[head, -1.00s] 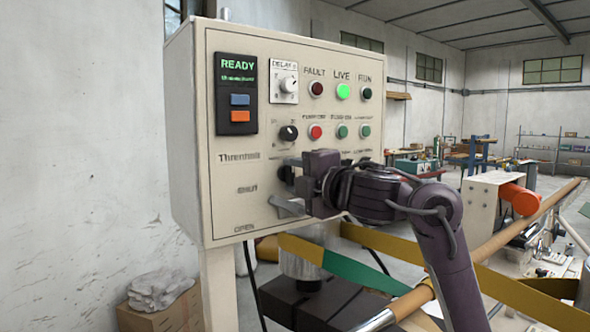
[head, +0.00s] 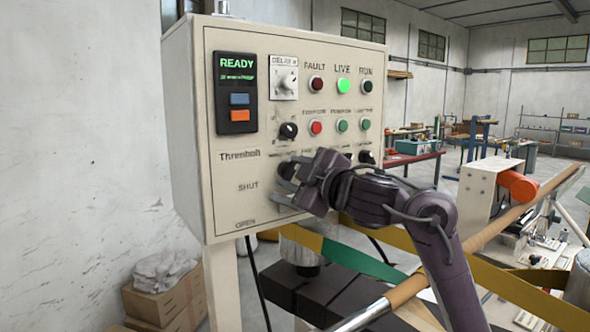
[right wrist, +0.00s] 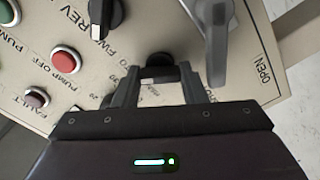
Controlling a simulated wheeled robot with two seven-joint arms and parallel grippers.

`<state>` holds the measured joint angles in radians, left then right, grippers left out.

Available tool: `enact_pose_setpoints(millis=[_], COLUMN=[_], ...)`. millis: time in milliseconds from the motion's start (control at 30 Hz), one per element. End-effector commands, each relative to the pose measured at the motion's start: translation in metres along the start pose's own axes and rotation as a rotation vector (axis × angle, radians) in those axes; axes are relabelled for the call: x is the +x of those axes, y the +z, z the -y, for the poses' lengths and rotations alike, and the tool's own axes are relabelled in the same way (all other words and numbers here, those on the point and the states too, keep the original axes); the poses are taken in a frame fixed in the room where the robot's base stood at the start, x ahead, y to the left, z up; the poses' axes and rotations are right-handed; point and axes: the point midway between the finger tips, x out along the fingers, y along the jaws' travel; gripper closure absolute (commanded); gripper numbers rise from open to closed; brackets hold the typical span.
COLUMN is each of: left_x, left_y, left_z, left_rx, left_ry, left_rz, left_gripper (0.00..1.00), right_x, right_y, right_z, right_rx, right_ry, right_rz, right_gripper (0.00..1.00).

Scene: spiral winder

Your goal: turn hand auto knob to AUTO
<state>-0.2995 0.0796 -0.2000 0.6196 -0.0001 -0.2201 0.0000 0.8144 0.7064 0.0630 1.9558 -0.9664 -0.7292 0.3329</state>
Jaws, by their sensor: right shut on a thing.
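The cream control panel (head: 225,190) fills the left middle of the head view. My right gripper (head: 290,182) is at its lower part, tilted, with its fingers around a black knob (head: 286,170). In the right wrist view this knob (right wrist: 160,60) shows between the fingertips of the gripper (right wrist: 162,80). The gripper is shut on it. My left gripper is not in view.
A grey lever (right wrist: 215,45) stands close beside the right finger. A black FWD/REV knob (right wrist: 104,16) and a red button (right wrist: 65,60) are nearby. A yellow and green strip (head: 360,262) and a wooden roller (head: 500,248) lie below and right of the panel.

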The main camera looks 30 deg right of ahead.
Motion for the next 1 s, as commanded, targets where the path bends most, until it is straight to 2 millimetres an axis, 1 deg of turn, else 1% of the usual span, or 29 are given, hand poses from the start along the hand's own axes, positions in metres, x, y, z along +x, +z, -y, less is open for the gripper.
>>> enact_pose_setpoints(millis=[500,533,700,1000], left_x=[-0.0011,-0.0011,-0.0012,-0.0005], left_y=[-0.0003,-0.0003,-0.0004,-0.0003], left_z=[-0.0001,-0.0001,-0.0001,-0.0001], left_rx=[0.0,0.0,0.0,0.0], left_ry=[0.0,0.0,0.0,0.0], left_rz=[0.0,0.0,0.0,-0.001], left_gripper=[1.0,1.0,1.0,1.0], right_x=[0.0006,0.0006,0.0005,-0.0021], right_y=[0.001,0.001,0.0008,0.0004], right_z=[0.0024,0.0024,0.0017,0.0009], right_rx=[0.021,0.021,0.021,0.019], right_ry=[-0.005,-0.005,-0.003,-0.001], right_rz=[0.002,0.002,0.001,0.0], right_gripper=[0.85,0.61,0.4,0.4])
